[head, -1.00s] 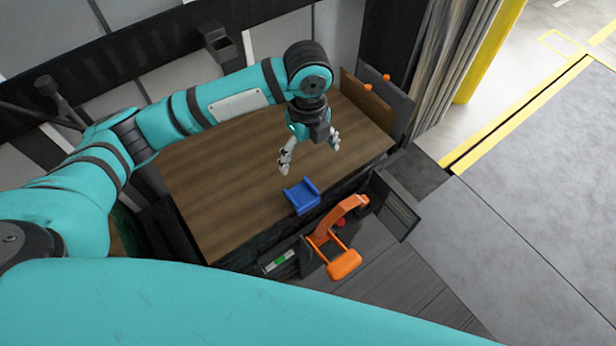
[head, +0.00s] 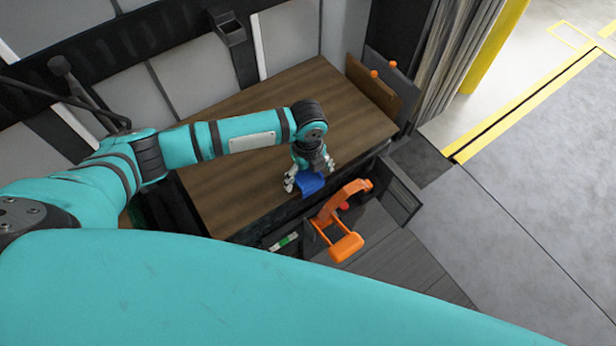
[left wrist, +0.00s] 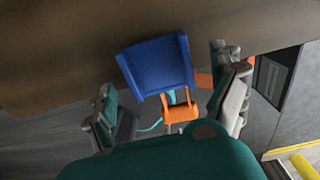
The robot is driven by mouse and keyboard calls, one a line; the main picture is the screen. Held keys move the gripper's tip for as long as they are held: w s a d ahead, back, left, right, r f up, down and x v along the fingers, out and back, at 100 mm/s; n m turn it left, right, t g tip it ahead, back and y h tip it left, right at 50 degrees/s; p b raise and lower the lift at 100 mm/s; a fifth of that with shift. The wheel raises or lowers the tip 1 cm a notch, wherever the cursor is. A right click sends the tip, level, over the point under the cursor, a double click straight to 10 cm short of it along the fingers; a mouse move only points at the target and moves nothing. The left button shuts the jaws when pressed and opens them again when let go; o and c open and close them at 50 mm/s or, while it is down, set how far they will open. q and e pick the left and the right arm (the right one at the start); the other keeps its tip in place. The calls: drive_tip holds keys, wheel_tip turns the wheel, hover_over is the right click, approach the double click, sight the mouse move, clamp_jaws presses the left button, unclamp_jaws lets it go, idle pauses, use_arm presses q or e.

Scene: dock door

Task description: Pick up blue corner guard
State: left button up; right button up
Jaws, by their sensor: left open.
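The blue corner guard (head: 311,184) lies on the brown wooden table top, near its front edge. My left gripper (head: 310,180) is open directly over it, with a finger on either side, and hides part of it in the head view. In the left wrist view the guard (left wrist: 157,66) shows between and beyond the two open fingers of the left gripper (left wrist: 172,100). Whether the fingers touch the guard cannot be told. My right gripper is not in view.
The wooden table (head: 235,180) is otherwise bare. An orange object (head: 342,222) with an arm and a pad stands just in front of the table edge. Brown and grey panels (head: 374,88) stand at the table's far right end. Open grey floor (head: 520,190) lies to the right.

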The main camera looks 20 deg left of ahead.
use_arm(q)
drive_tip(key=shift+d+f, duration=0.1)
drive_tip(key=shift+f, duration=0.5)
drive_tip(key=c, duration=1.3)
drive_tip(key=shift+r, duration=0.1)
